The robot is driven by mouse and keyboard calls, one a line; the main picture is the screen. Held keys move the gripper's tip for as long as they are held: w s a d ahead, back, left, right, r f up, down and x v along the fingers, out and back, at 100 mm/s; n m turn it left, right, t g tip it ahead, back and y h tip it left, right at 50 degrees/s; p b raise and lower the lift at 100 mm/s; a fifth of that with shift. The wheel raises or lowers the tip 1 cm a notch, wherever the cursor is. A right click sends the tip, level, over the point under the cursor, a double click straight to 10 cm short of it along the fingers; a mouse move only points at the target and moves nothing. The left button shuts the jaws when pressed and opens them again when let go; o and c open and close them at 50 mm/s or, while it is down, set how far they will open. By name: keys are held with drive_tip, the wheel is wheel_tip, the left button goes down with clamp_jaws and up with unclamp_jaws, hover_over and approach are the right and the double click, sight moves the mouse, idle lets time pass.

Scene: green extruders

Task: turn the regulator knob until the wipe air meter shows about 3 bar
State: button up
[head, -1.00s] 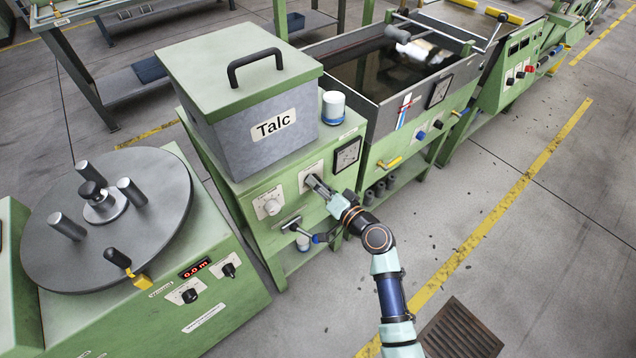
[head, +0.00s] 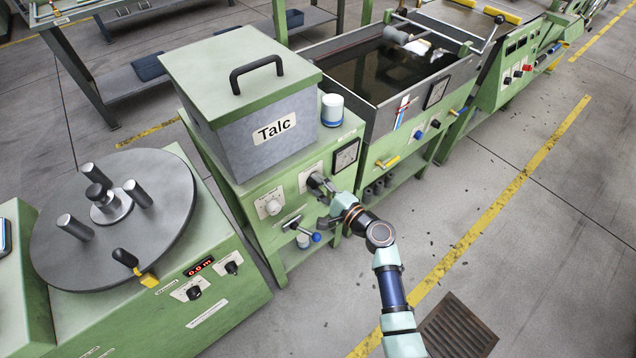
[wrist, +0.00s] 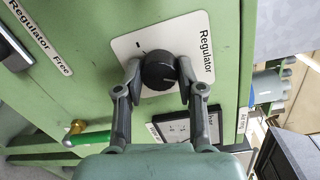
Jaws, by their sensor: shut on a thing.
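The regulator knob (wrist: 158,72) is black and round, on a white plate lettered "Regulator" on the green panel. In the head view the knob (head: 315,182) is partly hidden behind my gripper (head: 323,188). In the wrist view my gripper (wrist: 160,82) is shut on the knob, one finger on each side of it. A square black-framed meter (head: 346,156) sits above and right of the knob in the head view. In the wrist view the meter (wrist: 178,128) is partly covered by a finger. Its needle is too small to read.
A white knob (head: 269,206) is left of the regulator. A blue-ended lever (head: 316,238) juts out below. The Talc box (head: 255,100) and a white jar (head: 333,109) stand on top. A water trough (head: 385,75) is to the right.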

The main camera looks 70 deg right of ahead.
drive_tip(key=m+p, duration=0.1)
drive_tip(key=m, duration=0.5)
drive_tip(key=shift+t, duration=0.3)
idle(0.4)
drive_tip(key=o, duration=1.1)
drive_tip(key=shift+o, duration=0.2)
drive_tip(key=v, duration=1.2)
